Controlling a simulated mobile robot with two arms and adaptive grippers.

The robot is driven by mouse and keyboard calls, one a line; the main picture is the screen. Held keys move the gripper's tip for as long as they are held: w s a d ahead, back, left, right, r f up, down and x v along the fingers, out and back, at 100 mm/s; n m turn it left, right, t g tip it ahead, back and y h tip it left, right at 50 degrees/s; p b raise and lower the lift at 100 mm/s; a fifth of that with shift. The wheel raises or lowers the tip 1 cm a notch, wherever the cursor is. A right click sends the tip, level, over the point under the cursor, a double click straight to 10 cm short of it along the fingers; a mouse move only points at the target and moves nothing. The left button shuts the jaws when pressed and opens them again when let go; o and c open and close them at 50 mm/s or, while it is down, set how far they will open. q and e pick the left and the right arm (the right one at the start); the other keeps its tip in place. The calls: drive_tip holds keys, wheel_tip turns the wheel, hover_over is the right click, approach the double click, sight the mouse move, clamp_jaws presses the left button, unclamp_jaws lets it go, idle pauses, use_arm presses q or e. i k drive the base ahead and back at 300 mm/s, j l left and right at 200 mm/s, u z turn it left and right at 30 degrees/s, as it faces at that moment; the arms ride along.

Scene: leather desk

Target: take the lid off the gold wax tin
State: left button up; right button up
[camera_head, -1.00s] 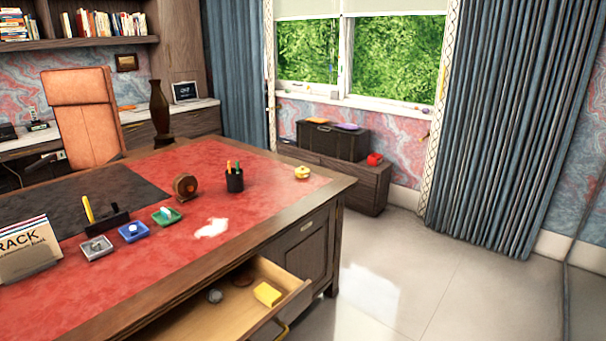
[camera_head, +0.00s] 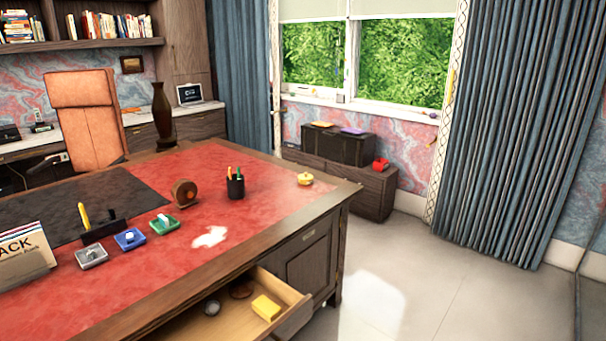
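A small round gold tin (camera_head: 305,178) with a knob-like top sits on the red leather desk top, near its far right corner. It looks closed, but it is too small to tell the lid from the body. No gripper is in view.
The desk (camera_head: 262,236) has an open drawer (camera_head: 228,318) at the front, holding a yellow block (camera_head: 266,307) and round items. A pen cup (camera_head: 235,186), a brown round object (camera_head: 185,193) and several small trays (camera_head: 130,239) stand left of the tin. Floor (camera_head: 420,290) right of the desk is clear.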

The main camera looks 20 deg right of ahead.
sight(305, 177)
drive_tip(key=i+l+u, duration=0.1)
drive_tip(key=i+l, duration=0.45)
drive_tip(key=l, duration=0.15)
drive_tip(key=i+l+u, duration=0.15)
drive_tip(key=i+l, duration=0.15)
drive_tip(key=i+l+u, duration=0.1)
drive_tip(key=i+l, duration=0.15)
drive_tip(key=l, duration=0.2)
drive_tip(key=i+l, duration=0.25)
drive_tip(key=l, duration=0.15)
drive_tip(key=u, duration=0.05)
